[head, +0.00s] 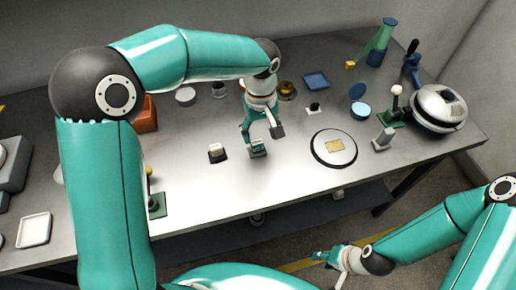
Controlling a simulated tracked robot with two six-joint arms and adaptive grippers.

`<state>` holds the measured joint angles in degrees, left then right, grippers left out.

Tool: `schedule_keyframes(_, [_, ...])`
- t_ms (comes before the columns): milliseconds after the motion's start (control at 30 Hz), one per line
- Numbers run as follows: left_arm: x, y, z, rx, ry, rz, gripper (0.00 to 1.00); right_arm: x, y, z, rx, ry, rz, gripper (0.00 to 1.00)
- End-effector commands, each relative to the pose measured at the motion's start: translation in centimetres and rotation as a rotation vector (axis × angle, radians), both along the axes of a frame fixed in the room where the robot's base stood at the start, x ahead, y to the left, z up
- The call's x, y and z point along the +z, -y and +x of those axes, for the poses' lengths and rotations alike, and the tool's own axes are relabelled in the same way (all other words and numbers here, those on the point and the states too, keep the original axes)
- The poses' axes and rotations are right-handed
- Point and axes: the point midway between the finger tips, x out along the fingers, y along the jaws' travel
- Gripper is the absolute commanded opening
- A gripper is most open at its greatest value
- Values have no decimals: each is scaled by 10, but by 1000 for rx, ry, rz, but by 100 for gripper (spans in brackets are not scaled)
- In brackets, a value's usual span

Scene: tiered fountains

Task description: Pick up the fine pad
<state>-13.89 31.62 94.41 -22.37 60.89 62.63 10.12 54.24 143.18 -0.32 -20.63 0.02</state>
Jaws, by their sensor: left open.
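My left gripper (263,136) is open over the middle of the table, its fingers pointing down. A small grey block (258,149) on a dark base sits right below and between the fingertips; it may be the fine pad, but I cannot read any label. Whether the fingers touch it I cannot tell. A similar small block with a pale top (217,152) stands to its left. My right gripper (328,257) is low in front of the table, away from these blocks; its fingers are too small to judge.
A round plate with a gold square (334,148) lies right of the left gripper, with a grey upright block (384,138) beside it. A silver domed device (438,108) stands far right. A blue square (316,80) lies behind.

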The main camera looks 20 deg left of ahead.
Motion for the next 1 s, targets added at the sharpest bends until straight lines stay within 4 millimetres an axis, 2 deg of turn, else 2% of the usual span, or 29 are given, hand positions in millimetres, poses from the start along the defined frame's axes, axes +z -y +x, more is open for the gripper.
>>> schedule_keyframes(167, [-9,-2,-2,1,-2,1,65,1,0,0,0,0,0,40])
schedule_keyframes(500, [-52,-6,-7,2,-3,1,65,6,0,0,0,0,0,40])
schedule_keyframes(767, [-56,-6,-6,4,1,-1,65,6,0,0,0,0,0,40])
schedule_keyframes(800, [-56,-6,-7,4,-1,-1,63,6,0,0,0,0,0,40])
schedule_keyframes(867, [-56,-7,-7,4,-1,-1,53,6,0,0,0,0,0,40])
schedule_keyframes(1000, [-56,-7,-7,4,-1,-1,30,6,0,0,0,0,0,40])
